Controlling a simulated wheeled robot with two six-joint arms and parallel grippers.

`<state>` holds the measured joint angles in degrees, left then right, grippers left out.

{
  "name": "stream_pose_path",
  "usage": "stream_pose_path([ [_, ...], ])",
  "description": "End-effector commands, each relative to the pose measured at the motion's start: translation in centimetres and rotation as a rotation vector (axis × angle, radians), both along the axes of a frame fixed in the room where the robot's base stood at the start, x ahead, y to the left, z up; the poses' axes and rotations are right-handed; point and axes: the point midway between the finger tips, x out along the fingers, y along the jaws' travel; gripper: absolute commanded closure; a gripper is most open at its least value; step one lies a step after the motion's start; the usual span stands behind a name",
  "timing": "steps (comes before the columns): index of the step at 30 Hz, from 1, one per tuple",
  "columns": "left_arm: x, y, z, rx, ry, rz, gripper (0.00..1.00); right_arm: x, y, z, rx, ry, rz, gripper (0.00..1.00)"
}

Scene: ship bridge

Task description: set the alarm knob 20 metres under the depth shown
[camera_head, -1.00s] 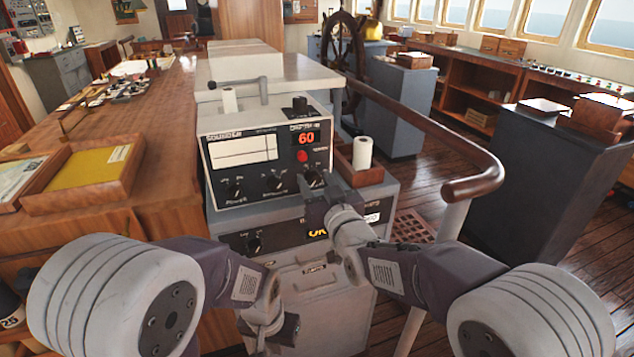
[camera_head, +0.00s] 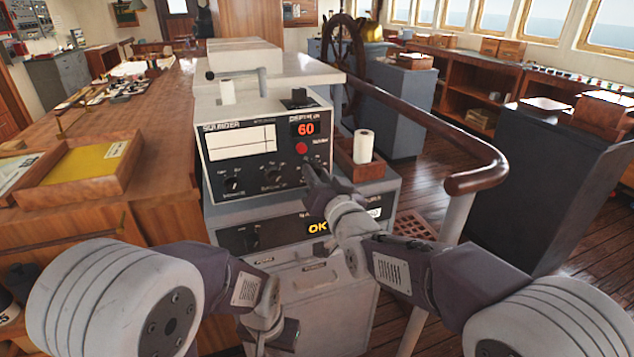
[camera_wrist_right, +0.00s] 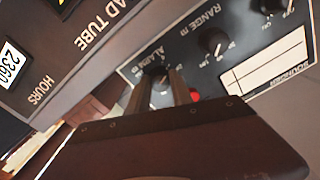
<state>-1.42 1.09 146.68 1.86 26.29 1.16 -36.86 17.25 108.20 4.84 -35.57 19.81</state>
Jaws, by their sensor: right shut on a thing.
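The sounder (camera_head: 212,160) is a dark-faced box with a white paper window. Its red depth display (camera_head: 305,128) reads 60. My right gripper (camera_head: 312,172) is at the lower right of the panel and hides the alarm knob in the head view. In the right wrist view, turned upside down, the alarm knob (camera_wrist_right: 157,82) shows beside the "ALARM M" lettering, between the fingertips of my right gripper (camera_wrist_right: 160,85), which is shut on it. The knob's pointer and scale setting are too small to read. My left gripper (camera_head: 272,335) hangs low before the cabinet; its jaws are unclear.
The range knob (camera_head: 273,177) and another knob (camera_head: 233,185) sit left of the alarm knob, with a red button (camera_head: 302,148) above. A lower panel (camera_head: 236,238) shows "OK". A wooden box with a white roll (camera_head: 364,146) and a handrail (camera_head: 440,145) stand right.

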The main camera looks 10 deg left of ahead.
Motion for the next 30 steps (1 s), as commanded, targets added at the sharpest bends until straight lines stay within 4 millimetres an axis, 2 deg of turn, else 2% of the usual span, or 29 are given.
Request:
stream_pose_path([
  [1, 0.0, 0.0, -0.8, 0.000, 0.000, 0.000, 1.00, 0.0, 0.0, -0.4, 0.035, 0.022, 0.001, 1.00],
  [30, 0.0, 0.0, -8.5, 0.000, 0.000, 0.000, 1.00, 0.0, 0.0, -0.5, 0.798, 0.539, 0.000, 1.00],
])
